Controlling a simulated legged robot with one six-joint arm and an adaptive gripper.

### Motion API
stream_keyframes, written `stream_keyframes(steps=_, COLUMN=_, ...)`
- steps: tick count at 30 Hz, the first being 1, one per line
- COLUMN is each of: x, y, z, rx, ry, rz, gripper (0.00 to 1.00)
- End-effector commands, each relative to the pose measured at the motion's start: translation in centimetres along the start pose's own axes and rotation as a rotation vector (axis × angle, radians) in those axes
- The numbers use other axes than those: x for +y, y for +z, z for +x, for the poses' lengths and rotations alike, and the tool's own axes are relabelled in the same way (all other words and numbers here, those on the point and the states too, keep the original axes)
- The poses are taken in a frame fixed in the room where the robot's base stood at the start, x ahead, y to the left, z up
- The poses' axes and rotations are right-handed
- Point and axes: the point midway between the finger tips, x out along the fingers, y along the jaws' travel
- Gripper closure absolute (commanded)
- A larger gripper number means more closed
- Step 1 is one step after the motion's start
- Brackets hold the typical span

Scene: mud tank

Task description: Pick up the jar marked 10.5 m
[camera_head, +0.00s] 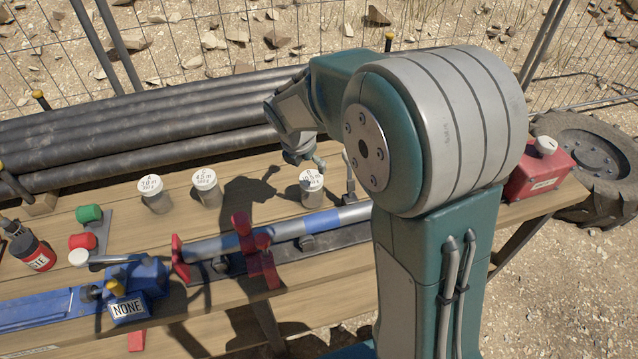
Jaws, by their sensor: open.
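The jar marked 10.5 m (311,195) stands upright on the wooden table, right of the other two jars. It is clear with a white lid, and the small lid print appears to read 10.5 m. My gripper (308,161) is just above and behind this jar, partly hidden by my own arm. It is open and holds nothing that I can see. I cannot tell whether its fingertips touch the lid. Two similar white-lidded jars stand to the left, one marked 3.0 m (156,200) and one marked 4.5 m (207,192).
Black pipes (160,125) lie along the back of the table. A blue and grey tube (305,225) with red clamps (262,262) lies in front of the jars. A blue vise (137,280) stands at the left, and a red box (538,175) at the right end.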

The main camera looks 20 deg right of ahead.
Motion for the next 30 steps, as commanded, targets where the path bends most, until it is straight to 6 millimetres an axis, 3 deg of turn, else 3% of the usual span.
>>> stream_keyframes(steps=5, x=0.6, y=-0.2, z=1.3, rx=-0.001, ry=-0.009, rz=-0.066, gripper=0.0)
stream_keyframes(steps=12, x=0.5, y=-0.1, z=5.2, rx=0.0, ry=-0.009, rz=-0.063, gripper=0.0)
stream_keyframes(steps=19, x=0.1, y=0.1, z=7.2, rx=0.003, ry=-0.007, rz=-0.059, gripper=0.0)
stream_keyframes(steps=25, x=0.1, y=0.1, z=10.3, rx=0.002, ry=-0.009, rz=-0.06, gripper=0.0)
stream_keyframes(steps=30, x=0.2, y=0.1, z=11.4, rx=0.0, ry=-0.006, rz=-0.06, gripper=0.0)
